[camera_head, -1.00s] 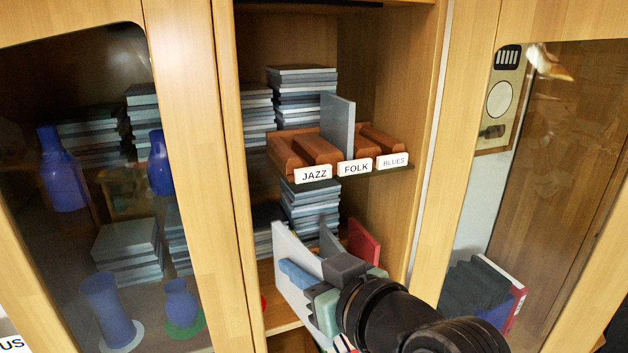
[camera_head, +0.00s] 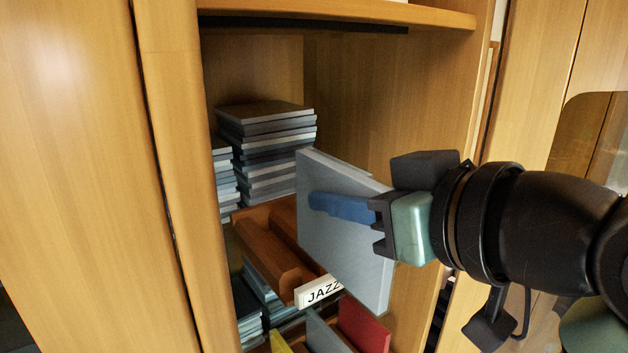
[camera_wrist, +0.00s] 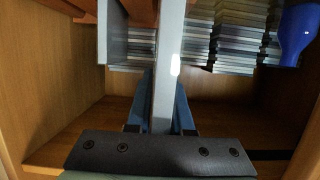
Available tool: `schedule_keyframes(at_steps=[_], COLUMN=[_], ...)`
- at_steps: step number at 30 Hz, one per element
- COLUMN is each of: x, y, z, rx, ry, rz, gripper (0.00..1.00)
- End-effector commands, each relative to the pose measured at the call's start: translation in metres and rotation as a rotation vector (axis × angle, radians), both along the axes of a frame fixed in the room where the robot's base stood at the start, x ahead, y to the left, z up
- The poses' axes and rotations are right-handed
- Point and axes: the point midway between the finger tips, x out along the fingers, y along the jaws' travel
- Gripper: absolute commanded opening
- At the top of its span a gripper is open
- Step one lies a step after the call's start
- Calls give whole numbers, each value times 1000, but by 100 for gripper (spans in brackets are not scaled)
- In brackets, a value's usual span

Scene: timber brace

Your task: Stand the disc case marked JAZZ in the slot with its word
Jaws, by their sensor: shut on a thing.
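My gripper (camera_head: 335,206) is shut on a pale grey disc case (camera_head: 345,258), with one blue finger flat across its near face. The case is upright and tilted in the head view. No word shows on the face I see. In the wrist view the case (camera_wrist: 168,60) is edge-on between the blue fingers (camera_wrist: 165,105). The red-brown slotted rack (camera_head: 268,250) lies behind and left of the case, with the white JAZZ label (camera_head: 320,290) at its front, partly covered. The case hides the rack's right part; whether they touch cannot be told.
Stacked disc cases (camera_head: 265,150) stand behind the rack. Another grey case (camera_wrist: 114,38) shows left of mine in the wrist view. Yellow, grey and red cases (camera_head: 362,325) stand below. Cabinet walls (camera_head: 400,100) close in the compartment; a shelf (camera_head: 340,12) is above.

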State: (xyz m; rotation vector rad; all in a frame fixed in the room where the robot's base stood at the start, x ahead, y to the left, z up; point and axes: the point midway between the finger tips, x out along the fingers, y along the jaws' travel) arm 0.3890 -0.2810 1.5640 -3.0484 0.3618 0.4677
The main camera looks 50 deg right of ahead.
Motion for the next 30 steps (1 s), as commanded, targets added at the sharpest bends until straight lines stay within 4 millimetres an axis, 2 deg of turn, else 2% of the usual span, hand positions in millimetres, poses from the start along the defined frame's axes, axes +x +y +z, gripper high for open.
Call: schedule_keyframes(at_steps=[8, 30], x=[14, 73], y=[-3, -17], z=[0, 0], rx=[1, 1], ry=[0, -1], rz=[2, 3], gripper=[0, 0])
